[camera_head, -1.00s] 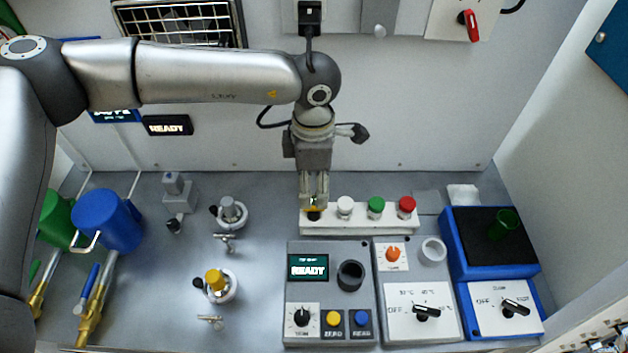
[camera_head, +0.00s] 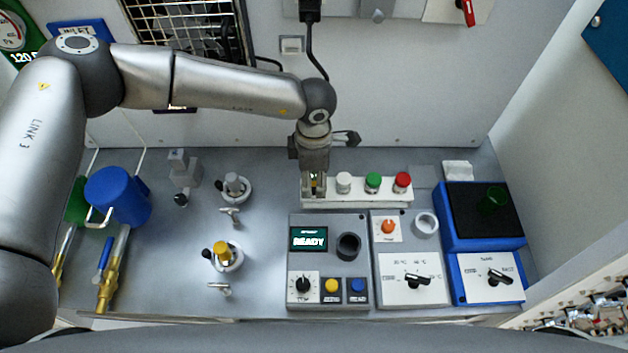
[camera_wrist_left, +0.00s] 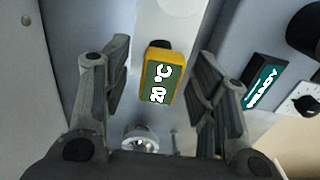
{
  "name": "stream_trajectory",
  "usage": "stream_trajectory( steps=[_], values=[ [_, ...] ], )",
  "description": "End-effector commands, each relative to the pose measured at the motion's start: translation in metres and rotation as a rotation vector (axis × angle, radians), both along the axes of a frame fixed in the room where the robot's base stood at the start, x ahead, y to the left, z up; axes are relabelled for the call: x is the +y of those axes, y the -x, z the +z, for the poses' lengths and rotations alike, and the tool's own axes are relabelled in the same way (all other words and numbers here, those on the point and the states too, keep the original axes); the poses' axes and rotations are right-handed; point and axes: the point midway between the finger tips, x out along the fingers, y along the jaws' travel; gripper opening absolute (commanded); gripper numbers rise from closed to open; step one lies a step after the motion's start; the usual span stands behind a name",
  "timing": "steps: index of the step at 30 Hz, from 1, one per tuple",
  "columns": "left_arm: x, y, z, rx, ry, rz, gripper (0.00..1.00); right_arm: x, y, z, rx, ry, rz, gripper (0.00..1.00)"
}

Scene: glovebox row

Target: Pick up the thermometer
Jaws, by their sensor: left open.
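The thermometer is a small yellow block with a dark green face reading 20 °C (camera_wrist_left: 161,78). In the head view only a bit of its yellow (camera_head: 316,184) shows at the left end of the white rack (camera_head: 357,192), largely hidden by my gripper. My left gripper (camera_head: 314,194) points down there. In the left wrist view its two open fingers (camera_wrist_left: 165,100) stand on either side of the thermometer, with a gap visible on both sides. The thermometer has a dark end at the rack. My right gripper is not in view.
White, green (camera_head: 373,181) and red (camera_head: 402,181) caps stand along the rack, right of the gripper. A grey panel with a READY display (camera_head: 308,238) is in front. Valves (camera_head: 222,254) and a blue mug (camera_head: 117,196) are to the left. The back wall is close behind.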

Motion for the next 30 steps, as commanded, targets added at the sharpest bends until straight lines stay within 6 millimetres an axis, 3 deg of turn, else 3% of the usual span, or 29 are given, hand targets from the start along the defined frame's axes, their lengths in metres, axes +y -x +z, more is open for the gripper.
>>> stream_trajectory(
  steps=[2,14,23,30],
  values=[
    [0.000,0.000,0.000,0.000,0.000,0.000,0.52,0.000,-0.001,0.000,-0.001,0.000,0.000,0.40],
    [0.000,0.000,0.001,0.000,0.000,0.000,0.03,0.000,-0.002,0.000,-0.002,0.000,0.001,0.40],
    [0.000,0.000,0.004,-0.001,0.001,0.000,0.03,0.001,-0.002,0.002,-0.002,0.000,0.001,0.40],
    [0.000,-0.001,0.031,-0.002,0.001,0.000,0.03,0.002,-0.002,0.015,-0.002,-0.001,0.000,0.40]
  ],
)
